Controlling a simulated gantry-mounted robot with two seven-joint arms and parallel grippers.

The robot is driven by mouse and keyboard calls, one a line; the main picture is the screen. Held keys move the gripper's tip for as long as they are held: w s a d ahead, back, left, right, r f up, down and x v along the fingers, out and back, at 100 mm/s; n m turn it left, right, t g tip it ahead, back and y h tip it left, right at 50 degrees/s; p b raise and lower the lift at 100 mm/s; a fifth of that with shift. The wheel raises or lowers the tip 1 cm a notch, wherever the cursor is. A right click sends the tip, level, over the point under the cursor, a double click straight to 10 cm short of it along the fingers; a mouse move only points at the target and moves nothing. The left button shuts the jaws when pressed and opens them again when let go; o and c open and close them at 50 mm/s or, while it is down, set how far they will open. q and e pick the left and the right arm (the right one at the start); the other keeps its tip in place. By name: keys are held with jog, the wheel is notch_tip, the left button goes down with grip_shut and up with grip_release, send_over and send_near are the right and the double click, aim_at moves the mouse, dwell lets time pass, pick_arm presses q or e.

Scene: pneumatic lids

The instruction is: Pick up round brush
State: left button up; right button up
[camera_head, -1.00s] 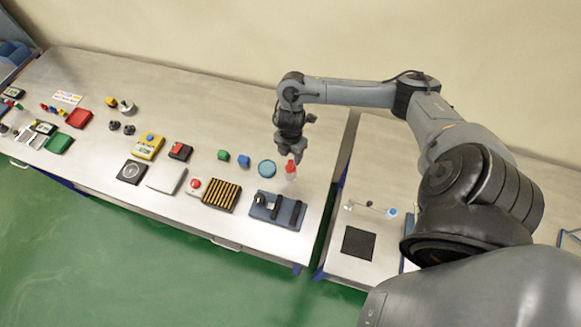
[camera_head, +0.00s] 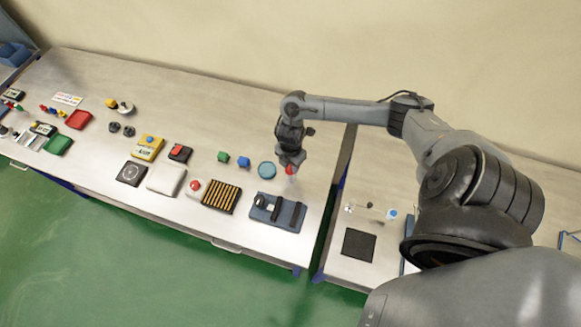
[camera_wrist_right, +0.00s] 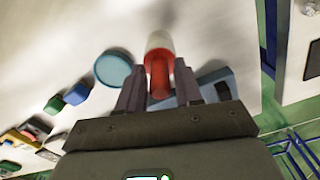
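A small upright object, red at its upper part and pale at its lower part (camera_wrist_right: 159,42), stands on the table below my right gripper (camera_head: 291,160). In the head view its red part (camera_head: 290,170) shows just under the fingertips. I take it for the round brush, but its bristles cannot be made out. In the right wrist view the two dark fingers of my right gripper (camera_wrist_right: 160,72) stand apart, one on each side of the red part, with a narrow gap visible. My left gripper is not in view.
A round blue lid (camera_head: 267,169) lies close on the left. A blue-grey holder with black bars (camera_head: 267,215) is in front. Green (camera_head: 223,157) and blue (camera_head: 244,161) blocks lie further left. A gap separates this table from the right one (camera_head: 340,268).

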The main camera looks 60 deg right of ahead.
grip_shut()
